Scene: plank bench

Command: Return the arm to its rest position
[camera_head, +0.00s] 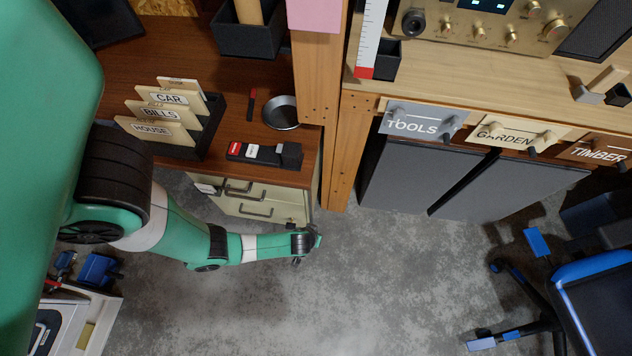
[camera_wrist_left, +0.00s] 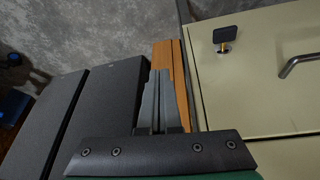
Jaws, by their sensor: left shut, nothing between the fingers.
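My left arm, green with dark joints, reaches in from the left in the head view. Its gripper (camera_head: 312,241) is over the grey floor, in front of the cream drawer cabinet (camera_head: 262,204) below the wooden desk. In the left wrist view the two grey fingers (camera_wrist_left: 158,78) are together with nothing between them. A wooden post (camera_wrist_left: 180,80) lies behind them, and the cabinet front (camera_wrist_left: 260,90) fills the right side. My right gripper does not show.
The desk holds a card rack (camera_head: 165,115), a round metal dish (camera_head: 282,112) and a black tray (camera_head: 265,153). A wooden post (camera_head: 350,150) and grey cabinets (camera_head: 410,175) stand right of the gripper. A blue-edged chair (camera_head: 590,270) is far right. The middle floor is clear.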

